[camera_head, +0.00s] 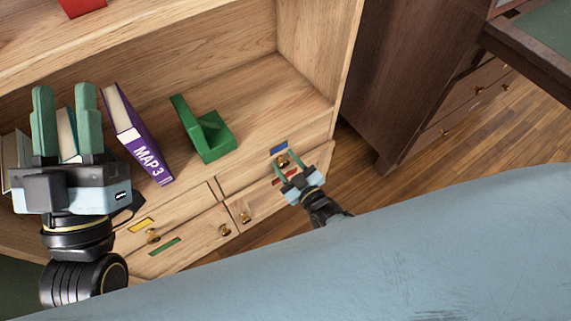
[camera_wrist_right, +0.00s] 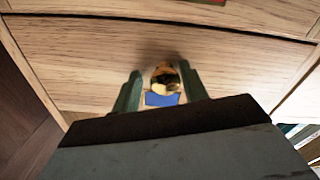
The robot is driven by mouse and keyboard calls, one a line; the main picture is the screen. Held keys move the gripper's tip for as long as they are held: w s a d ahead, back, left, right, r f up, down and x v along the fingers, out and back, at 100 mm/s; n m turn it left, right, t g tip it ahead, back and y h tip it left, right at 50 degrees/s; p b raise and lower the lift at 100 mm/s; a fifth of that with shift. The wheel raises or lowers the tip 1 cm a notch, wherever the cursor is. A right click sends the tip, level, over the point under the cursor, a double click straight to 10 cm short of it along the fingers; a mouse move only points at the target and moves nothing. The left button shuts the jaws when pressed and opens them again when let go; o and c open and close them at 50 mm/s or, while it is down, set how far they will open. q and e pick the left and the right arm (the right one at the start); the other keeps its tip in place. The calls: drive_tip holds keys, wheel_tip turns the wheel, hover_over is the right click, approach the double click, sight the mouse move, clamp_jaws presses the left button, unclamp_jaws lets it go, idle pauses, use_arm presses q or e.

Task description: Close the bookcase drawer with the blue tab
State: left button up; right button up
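The drawer with the blue tab (camera_head: 278,148) is at the upper right of the bookcase's drawers. Its round brass knob (camera_wrist_right: 163,78) and the blue tab (camera_wrist_right: 161,99) show in the right wrist view. My right gripper (camera_head: 289,162) is at this drawer front, its fingers apart on either side of the knob. I cannot tell whether they touch the drawer, or how far it stands out. The gripper hides part of its front. My left gripper (camera_head: 65,95) is open and empty, raised in front of the bookcase's left side.
Drawers with yellow (camera_head: 141,226), green (camera_head: 164,246) and red (camera_head: 284,174) tabs are nearby. A purple "MAP 3" book (camera_head: 140,140) and a green bookend (camera_head: 205,133) stand on the shelf above. A dark cabinet (camera_head: 400,80) stands to the right, with wood floor between.

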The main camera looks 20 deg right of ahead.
drive_tip(key=shift+w+a+r, duration=0.15)
drive_tip(key=shift+a, duration=0.45)
drive_tip(key=shift+s, duration=0.2)
drive_tip(key=shift+s+d+p, duration=0.15)
drive_tip(key=shift+s+p, duration=0.15)
drive_tip(key=shift+s, duration=0.05)
drive_tip(key=v, duration=0.2)
drive_tip(key=p+v, duration=0.1)
drive_tip(key=v, duration=0.1)
drive_tip(key=shift+s+d+p, duration=0.3)
drive_tip(key=shift+d, duration=0.05)
use_arm(q)
wheel_tip(320, 180, down, 11)
drive_tip(key=w+a+g+y+p, duration=0.1)
drive_tip(key=w+g+y, duration=0.1)
drive_tip(key=g, duration=0.6)
drive_tip(key=shift+w+r+y+p, duration=0.2)
drive_tip(key=shift+w+y+p, duration=0.15)
drive_tip(key=shift+y, duration=0.15)
use_arm(e)
drive_tip(key=v, duration=0.8)
drive_tip(key=shift+d, duration=0.2)
